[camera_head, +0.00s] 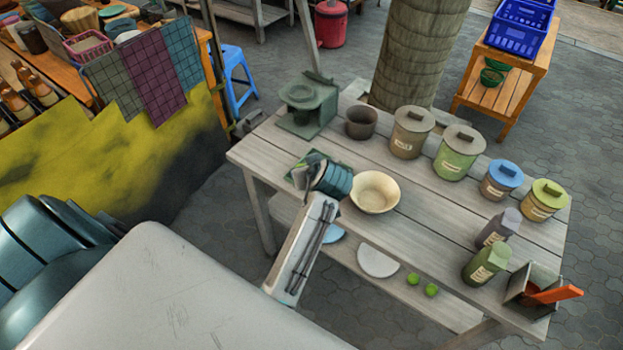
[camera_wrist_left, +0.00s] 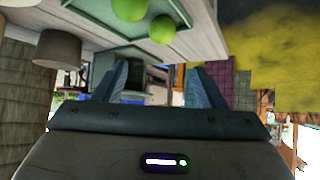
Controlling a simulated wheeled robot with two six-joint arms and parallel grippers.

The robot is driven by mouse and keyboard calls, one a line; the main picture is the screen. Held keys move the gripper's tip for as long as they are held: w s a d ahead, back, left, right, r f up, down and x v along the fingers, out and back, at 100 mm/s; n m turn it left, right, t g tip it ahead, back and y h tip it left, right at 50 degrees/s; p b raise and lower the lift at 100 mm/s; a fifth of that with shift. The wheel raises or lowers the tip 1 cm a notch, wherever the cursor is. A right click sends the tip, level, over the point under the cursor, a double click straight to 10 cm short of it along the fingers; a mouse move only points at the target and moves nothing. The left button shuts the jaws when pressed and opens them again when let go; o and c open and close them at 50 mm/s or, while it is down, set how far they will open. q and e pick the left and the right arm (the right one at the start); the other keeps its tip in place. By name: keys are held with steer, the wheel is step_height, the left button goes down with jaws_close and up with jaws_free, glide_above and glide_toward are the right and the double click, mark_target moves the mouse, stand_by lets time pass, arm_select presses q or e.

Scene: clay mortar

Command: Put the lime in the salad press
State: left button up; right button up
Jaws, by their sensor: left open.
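Two green limes lie close together on a dark green tray (camera_head: 336,160) at the front left of the table. In the left wrist view one lime (camera_wrist_left: 129,8) is at the top edge and the other lime (camera_wrist_left: 163,29) just below it. My left gripper (camera_head: 307,168) is over the tray, open and empty, and hides most of it in the head view. Its two fingers (camera_wrist_left: 158,75) are apart, close to the limes but not around them. A grey-green device (camera_head: 305,105), seemingly the salad press, stands at the table's back left corner. My right gripper is out of view.
A cream bowl (camera_head: 375,192) stands just right of my left gripper. A dark pot (camera_head: 361,122) and several lidded canisters (camera_head: 459,155) line the back. Two bottles (camera_head: 486,262) stand front right. Two more green round fruits (camera_head: 422,284) and a plate (camera_head: 378,261) are on the lower shelf.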

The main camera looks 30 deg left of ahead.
arm_select(q)
steer(key=f, duration=0.1)
steer(key=w+a+f, duration=0.1)
steer(key=f, duration=0.1)
steer(key=w+a+f+p, duration=0.1)
steer(key=shift+a+f, duration=0.15)
steer(key=shift+f, duration=0.15)
steer(key=shift+w+a+f+g+p, duration=0.25)
steer(key=shift+w+a+g+p, duration=0.1)
steer(key=shift+p, duration=0.1)
steer(key=p+x, duration=0.1)
steer(key=x, duration=0.3)
steer(key=shift+f, duration=0.15)
steer(key=shift+c, duration=0.4)
steer(key=c, duration=1.1)
steer(key=shift+o, duration=0.2)
